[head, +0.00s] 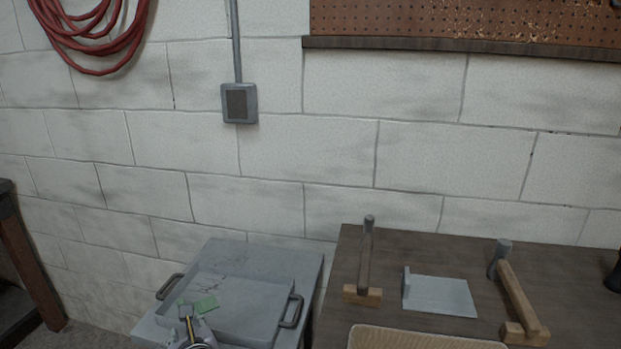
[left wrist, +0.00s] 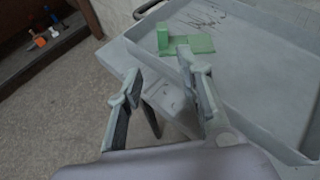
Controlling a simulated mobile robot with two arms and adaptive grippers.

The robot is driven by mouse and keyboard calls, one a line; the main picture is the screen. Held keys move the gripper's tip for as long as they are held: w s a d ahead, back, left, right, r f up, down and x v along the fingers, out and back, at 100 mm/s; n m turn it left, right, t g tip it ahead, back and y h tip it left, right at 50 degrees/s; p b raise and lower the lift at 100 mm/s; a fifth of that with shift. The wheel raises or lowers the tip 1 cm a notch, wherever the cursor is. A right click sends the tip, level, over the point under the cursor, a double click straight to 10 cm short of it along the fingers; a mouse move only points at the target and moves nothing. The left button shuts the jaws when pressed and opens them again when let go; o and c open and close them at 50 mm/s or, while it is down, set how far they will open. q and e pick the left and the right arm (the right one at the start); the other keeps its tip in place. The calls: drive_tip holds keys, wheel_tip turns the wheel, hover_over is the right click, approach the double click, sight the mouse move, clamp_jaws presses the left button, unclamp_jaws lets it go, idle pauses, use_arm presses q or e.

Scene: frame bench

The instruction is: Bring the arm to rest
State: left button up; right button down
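My left gripper (head: 187,312) is at the bottom left of the head view, over the near left side of a grey metal tray (head: 262,292). In the left wrist view my left gripper (left wrist: 162,78) has its two fingers spread apart with nothing between them. A green L-shaped bracket (left wrist: 190,45) lies in the tray just beyond the fingertips, apart from them as far as I can tell. My right gripper is not in view.
The tray sits on a grey cart (head: 300,262). To its right, a dark bench (head: 445,248) bears a light grey bracket (head: 440,295), two wooden blocks with upright or leaning parts, and a pale bin (head: 420,340). A block wall (head: 300,150) stands behind.

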use_arm(q)
drive_tip(key=s+d+f+n+g+h, duration=0.2)
drive_tip(key=s+d+f+n+h, duration=0.15)
drive_tip(key=s+n, duration=0.5)
drive_tip(key=s+d+f+n+g+h, duration=0.25)
drive_tip(key=s+f+n, duration=0.25)
drive_tip(key=s+n, duration=0.4)
drive_tip(key=s+d+f+n+g+h, duration=0.2)
drive_tip(key=s+d+f+n+g, duration=0.15)
drive_tip(key=s+n, duration=0.6)
wheel_tip(320, 180, down, 26)
drive_tip(key=s+m+p, duration=0.2)
drive_tip(key=s, duration=0.1)
drive_tip(key=s+a+f+g, duration=0.1)
drive_tip(key=s+a+f, duration=0.2)
drive_tip(key=s+f, duration=1.1)
drive_tip(key=shift+s+a+g+p, duration=0.15)
drive_tip(key=shift+s+g+p, duration=0.2)
drive_tip(key=shift+s, duration=0.7)
drive_tip(key=shift+s, duration=0.1)
